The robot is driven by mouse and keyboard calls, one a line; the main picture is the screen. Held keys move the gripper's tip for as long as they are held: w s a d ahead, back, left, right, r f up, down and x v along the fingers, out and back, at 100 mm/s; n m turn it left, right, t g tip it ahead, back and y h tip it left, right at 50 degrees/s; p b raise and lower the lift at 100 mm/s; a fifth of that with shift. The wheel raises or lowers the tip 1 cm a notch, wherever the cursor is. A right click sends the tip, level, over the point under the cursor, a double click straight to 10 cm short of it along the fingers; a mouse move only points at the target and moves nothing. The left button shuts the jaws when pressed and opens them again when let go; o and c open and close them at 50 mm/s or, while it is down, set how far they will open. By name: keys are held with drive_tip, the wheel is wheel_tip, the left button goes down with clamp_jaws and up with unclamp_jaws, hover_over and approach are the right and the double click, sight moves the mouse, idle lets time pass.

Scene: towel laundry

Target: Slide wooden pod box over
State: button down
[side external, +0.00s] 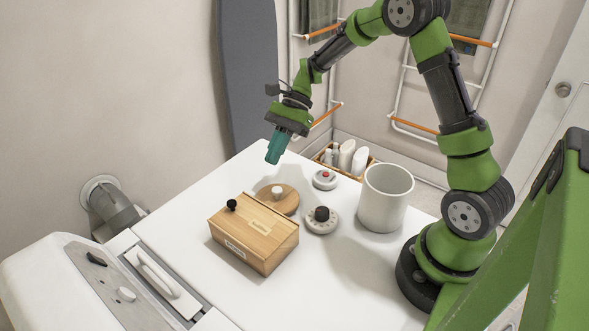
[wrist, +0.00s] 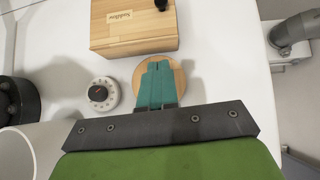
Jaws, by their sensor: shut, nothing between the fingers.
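The wooden pod box (side external: 254,234) sits on the white table, with a dark knob on its lid and small labels on its lid and front. In the wrist view the box (wrist: 134,30) is at the top, ahead of the fingertips. My gripper (side external: 272,160) is in the air above the far side of the table, beyond the box and apart from it. Its teal fingers are together and empty. In the wrist view my gripper (wrist: 158,66) overlaps the round wooden lid behind it.
A round wooden lid (side external: 288,203) with a white knob lies close behind the box. A dial timer (side external: 320,226), a red-button device (side external: 325,180) and a white canister (side external: 385,205) stand to the right. A white machine (side external: 60,285) is at front left. The table right of the box is partly clear.

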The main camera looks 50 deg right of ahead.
sight(224, 226)
drive_tip(key=x, duration=0.8)
drive_tip(key=shift+a+f, duration=0.1)
drive_tip(key=shift+f, duration=0.05)
drive_tip(key=a, duration=0.7)
drive_tip(key=s+a, duration=0.1)
drive_tip(key=a, duration=0.3)
drive_tip(key=shift+a, duration=0.15)
drive_tip(key=shift+w+d, duration=0.1)
drive_tip(key=shift+d, duration=0.25)
drive_tip(key=v, duration=0.9)
drive_tip(key=shift+w+r, duration=0.1)
drive_tip(key=shift+r, duration=0.3)
